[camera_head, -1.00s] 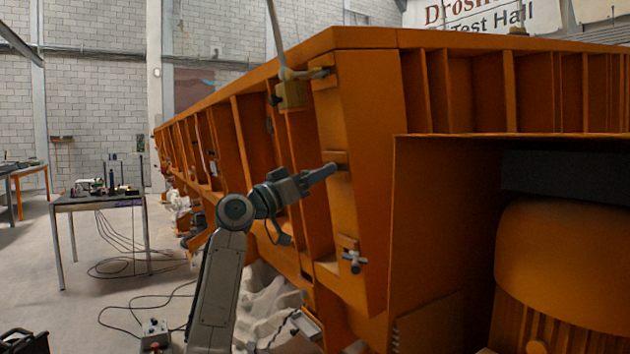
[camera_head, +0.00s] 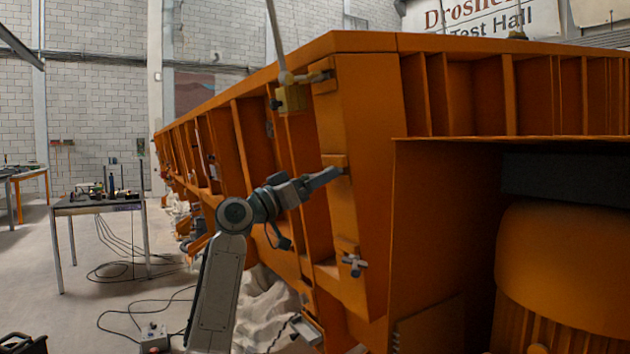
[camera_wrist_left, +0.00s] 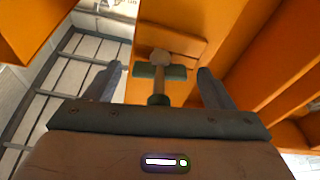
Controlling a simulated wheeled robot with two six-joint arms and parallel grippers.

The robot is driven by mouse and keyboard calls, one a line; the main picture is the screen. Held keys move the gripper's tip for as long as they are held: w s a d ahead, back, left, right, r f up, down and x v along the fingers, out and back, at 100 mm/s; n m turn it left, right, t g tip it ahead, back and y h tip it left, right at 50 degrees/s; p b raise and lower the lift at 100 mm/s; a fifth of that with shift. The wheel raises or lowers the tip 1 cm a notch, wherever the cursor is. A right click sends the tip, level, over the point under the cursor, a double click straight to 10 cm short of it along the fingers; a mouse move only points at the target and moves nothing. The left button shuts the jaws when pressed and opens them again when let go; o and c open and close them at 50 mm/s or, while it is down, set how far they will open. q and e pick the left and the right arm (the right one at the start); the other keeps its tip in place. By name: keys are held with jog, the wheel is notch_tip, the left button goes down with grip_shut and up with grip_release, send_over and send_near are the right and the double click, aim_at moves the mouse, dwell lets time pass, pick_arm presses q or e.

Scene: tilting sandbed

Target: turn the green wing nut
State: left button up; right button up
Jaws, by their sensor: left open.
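My left gripper (camera_head: 332,178) is at the orange end post of the sandbed, by a small bracket. In the left wrist view the wing nut (camera_wrist_left: 174,72) shows as a dark green crossbar with a grey round middle. It stands off an orange plate. My left gripper (camera_wrist_left: 160,80) is open, with one finger on each side of the wing nut and gaps visible on both sides. In the head view the wing nut is hidden by the gripper. My right gripper is in neither view.
A grey T-shaped fitting (camera_head: 354,264) sits lower on the same post. A brass-coloured block (camera_head: 291,98) on a rod hangs above my left gripper. The orange sandbed (camera_head: 365,150) fills the right. A table (camera_head: 98,207) stands at left, with cables on the floor.

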pick_arm(q)
jog(key=v, duration=1)
jog(key=shift+s+a+f, duration=0.2)
jog(key=shift+a, duration=0.1)
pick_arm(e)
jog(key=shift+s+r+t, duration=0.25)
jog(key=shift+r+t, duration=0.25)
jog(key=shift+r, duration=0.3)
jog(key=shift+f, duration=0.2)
